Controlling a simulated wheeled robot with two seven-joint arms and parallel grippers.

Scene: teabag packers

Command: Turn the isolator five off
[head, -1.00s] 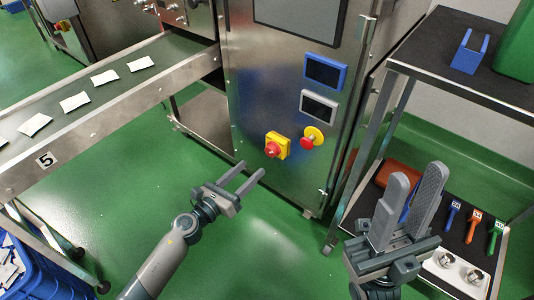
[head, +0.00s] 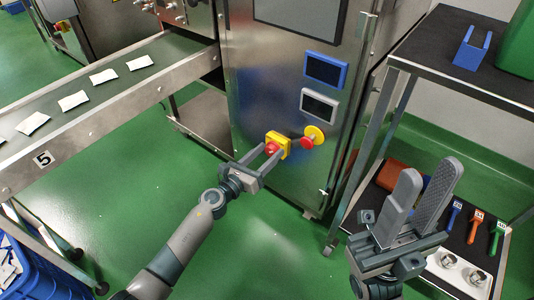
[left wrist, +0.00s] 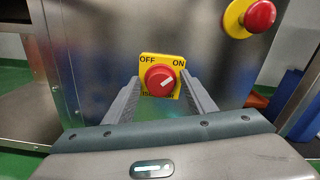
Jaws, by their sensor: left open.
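The isolator is a red rotary knob (left wrist: 160,80) on a yellow plate (left wrist: 147,58) marked OFF at upper left and ON at upper right. The white mark on the knob points up and right, toward ON. In the head view the isolator (head: 284,139) is on the steel cabinet front. My left gripper (head: 261,157) is open, its fingers reaching to the isolator; in the left wrist view the fingers lie to either side of the knob, and contact cannot be told. My right gripper (head: 426,185) is open and empty, raised in front of the shelf rack.
A red emergency button (head: 307,142) on a yellow disc sits just right of the isolator. Two small screens (head: 325,69) are above. A conveyor (head: 110,105) labelled 5 with teabags is at left. A shelf rack (head: 470,88) with coloured tools is at right.

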